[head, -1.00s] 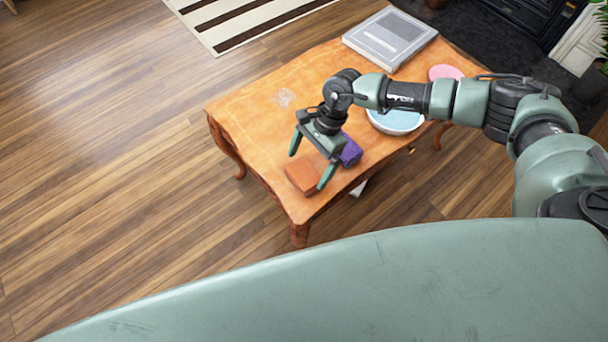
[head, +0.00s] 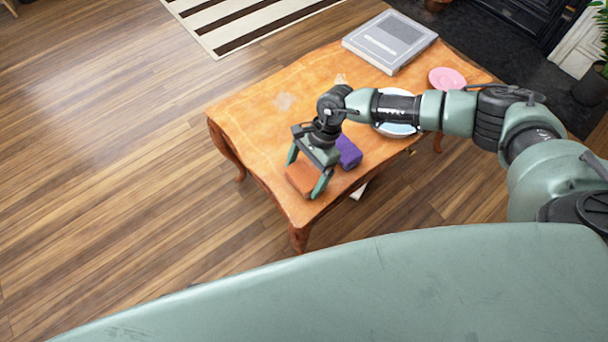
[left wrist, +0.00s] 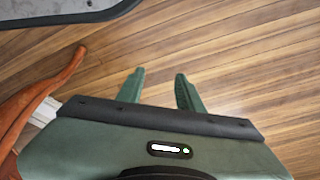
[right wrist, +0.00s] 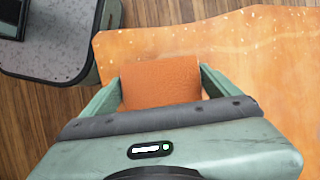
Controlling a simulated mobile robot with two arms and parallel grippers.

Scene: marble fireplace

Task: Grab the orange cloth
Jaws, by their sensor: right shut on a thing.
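The orange cloth (head: 300,180) is a folded, block-like piece at the near end of the wooden table (head: 245,115). My right gripper (head: 306,178) is over it, one finger on each side. In the right wrist view the cloth (right wrist: 160,82) fills the space between the two fingers, and the right gripper (right wrist: 160,74) is shut on it. The cloth's underside is hidden, so I cannot tell whether it is off the tabletop. My left gripper (left wrist: 158,76) shows only in the left wrist view; its fingers are apart and empty above the wood floor.
A purple object (head: 349,153) lies close beside the right gripper. A bowl (head: 396,126), partly behind my right arm, a pink plate (head: 447,78) and a grey book (head: 390,42) are farther back. The table's left part is mostly clear. A striped rug (head: 245,20) lies beyond it.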

